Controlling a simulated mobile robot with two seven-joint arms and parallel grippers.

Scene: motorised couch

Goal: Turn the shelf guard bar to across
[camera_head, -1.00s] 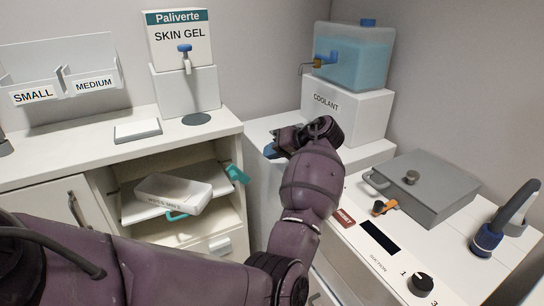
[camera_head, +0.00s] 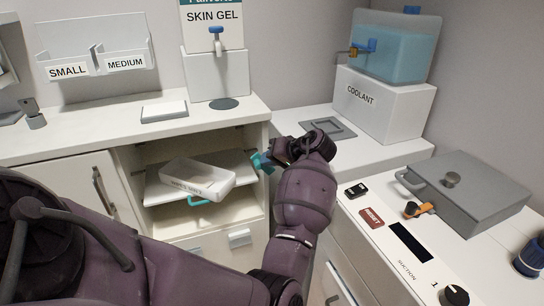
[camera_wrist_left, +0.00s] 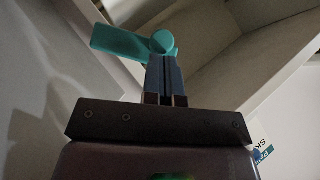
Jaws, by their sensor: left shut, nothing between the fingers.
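The teal guard bar (camera_head: 268,168) is at the right side of the cabinet's open shelf bay, mostly hidden by my gripper. In the left wrist view the teal bar (camera_wrist_left: 120,42) reaches left from a round teal pivot (camera_wrist_left: 163,40). My left gripper (camera_head: 260,159) is shut and empty, with its blue fingertips at the bar. In the left wrist view the shut fingers (camera_wrist_left: 165,68) are just below the pivot and overlap it; whether they touch it is unclear. The shelf (camera_head: 158,192) holds a white box (camera_head: 197,178). My right gripper is out of view.
A teal handle (camera_head: 198,200) shows under the box. The cabinet top (camera_head: 70,140) is above the bay. To the right are a coolant tank (camera_head: 398,50) on a white block, a grey lidded box (camera_head: 470,195) and a suction unit (camera_head: 380,262).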

